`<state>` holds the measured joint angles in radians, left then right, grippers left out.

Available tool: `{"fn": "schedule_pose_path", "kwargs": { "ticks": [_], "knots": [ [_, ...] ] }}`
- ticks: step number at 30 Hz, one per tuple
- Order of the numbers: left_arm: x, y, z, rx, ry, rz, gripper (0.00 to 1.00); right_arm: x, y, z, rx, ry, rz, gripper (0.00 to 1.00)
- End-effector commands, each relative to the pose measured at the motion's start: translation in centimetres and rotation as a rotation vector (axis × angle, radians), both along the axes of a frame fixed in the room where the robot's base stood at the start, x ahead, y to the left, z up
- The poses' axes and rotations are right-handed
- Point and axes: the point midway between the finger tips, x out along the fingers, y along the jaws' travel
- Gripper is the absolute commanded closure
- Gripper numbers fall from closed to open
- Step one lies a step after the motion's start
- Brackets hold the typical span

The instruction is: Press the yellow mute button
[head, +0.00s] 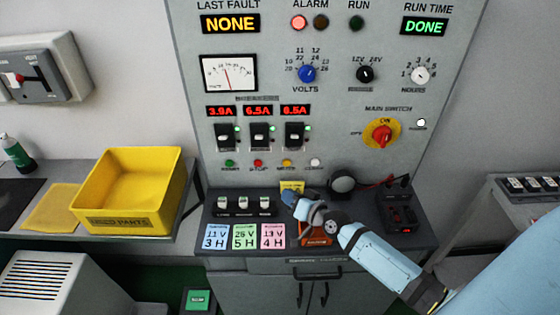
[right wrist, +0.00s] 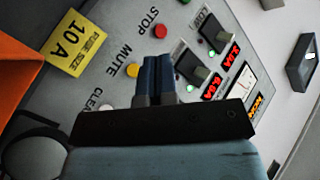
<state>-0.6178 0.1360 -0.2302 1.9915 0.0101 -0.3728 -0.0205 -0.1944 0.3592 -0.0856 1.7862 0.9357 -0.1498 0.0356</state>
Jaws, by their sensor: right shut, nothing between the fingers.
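The yellow mute button (head: 287,163) is in the row of small buttons low on the grey panel, between a red stop button (head: 258,163) and a white clear button (head: 315,162). In the right wrist view the yellow button (right wrist: 132,71) shows just left of my right gripper's fingers. My right gripper (right wrist: 157,58) is shut and empty, its dark blue fingers pointing toward the panel. In the head view the gripper (head: 289,192) is below the button row. I cannot tell its exact distance from the panel. My left gripper is out of view.
A yellow fuse-size label (right wrist: 66,43) and an orange item (right wrist: 18,60) are close to the gripper. Breaker switches (head: 260,135) sit above the buttons. Coloured cards (head: 244,236) lie on the dark ledge. A yellow bin (head: 128,190) stands on the left bench.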

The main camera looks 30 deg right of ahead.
Motion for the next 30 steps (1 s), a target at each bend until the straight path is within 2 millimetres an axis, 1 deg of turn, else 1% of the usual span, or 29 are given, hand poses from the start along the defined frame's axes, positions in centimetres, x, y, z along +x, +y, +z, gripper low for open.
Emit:
{"fn": "schedule_pose_path", "kwargs": {
  "ticks": [7, 11, 14, 24, 30],
  "knots": [
    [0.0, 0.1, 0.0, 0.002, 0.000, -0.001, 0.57, 0.0, 0.0, 0.0, -0.001, 0.000, 0.000, 1.00],
    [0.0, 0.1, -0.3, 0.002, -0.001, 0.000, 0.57, 0.5, -0.3, -0.1, -0.002, 0.000, 0.000, 1.00],
    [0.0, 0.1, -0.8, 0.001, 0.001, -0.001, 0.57, 1.3, -0.8, -0.2, -0.003, -0.001, 0.000, 1.00],
    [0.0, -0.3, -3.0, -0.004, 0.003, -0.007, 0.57, 5.3, -3.3, -0.3, -0.003, -0.002, 0.000, 1.00],
    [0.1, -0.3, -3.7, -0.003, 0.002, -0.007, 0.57, 6.9, -4.3, -0.2, -0.004, -0.001, 0.001, 1.00]
  ]
}}
